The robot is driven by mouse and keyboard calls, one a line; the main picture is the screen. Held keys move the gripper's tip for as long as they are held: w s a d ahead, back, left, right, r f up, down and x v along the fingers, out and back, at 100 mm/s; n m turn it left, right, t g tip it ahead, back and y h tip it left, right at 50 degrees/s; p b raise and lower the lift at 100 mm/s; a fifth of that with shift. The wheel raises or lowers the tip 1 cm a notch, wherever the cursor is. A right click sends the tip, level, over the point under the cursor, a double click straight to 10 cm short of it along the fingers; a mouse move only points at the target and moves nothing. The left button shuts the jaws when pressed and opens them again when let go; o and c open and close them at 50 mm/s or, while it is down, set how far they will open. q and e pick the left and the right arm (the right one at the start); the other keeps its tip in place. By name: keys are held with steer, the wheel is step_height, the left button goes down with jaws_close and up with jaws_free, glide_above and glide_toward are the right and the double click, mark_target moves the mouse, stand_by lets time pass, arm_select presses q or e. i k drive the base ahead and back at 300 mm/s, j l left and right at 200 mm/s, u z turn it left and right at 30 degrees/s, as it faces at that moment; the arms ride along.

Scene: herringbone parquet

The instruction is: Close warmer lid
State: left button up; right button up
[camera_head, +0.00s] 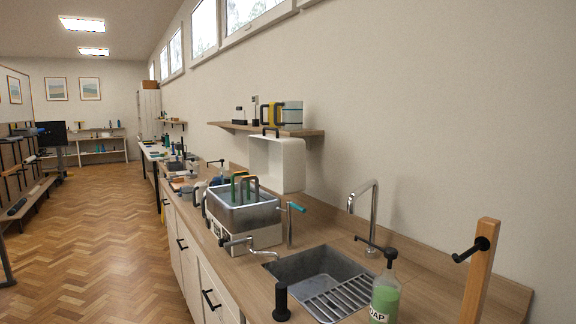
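The warmer (232,236) is a pale box with a metal basin (240,218) on the wooden counter, left of the sink. Its white lid (278,165) is open and stands roughly upright at the back of the warmer, its hollow inside facing the room. A dark handle (270,131) shows at the lid's top edge, close to the wall shelf. Items with green and brown handles (244,187) stand up out of the basin. Neither of my grippers is in view.
A sink (313,268) with a drain rack and tall faucet (363,205) lies right of the warmer. A green soap bottle (385,293) and a wooden post (479,272) stand nearer. A shelf (265,129) hangs above. The parquet floor (105,250) at left is clear.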

mark_target(278, 162)
steer(key=i+j+z, duration=0.2)
steer(key=z, duration=0.25)
steer(key=i+j+z, duration=0.15)
steer(key=j+z, duration=0.15)
steer(key=z, duration=0.15)
steer(key=i+j+z, duration=0.15)
steer(key=j+z, duration=0.15)
steer(key=z, duration=0.15)
steer(key=i+j+z, duration=0.25)
steer(key=j, duration=0.8)
steer(key=j+z, duration=0.3)
steer(key=j, duration=0.75)
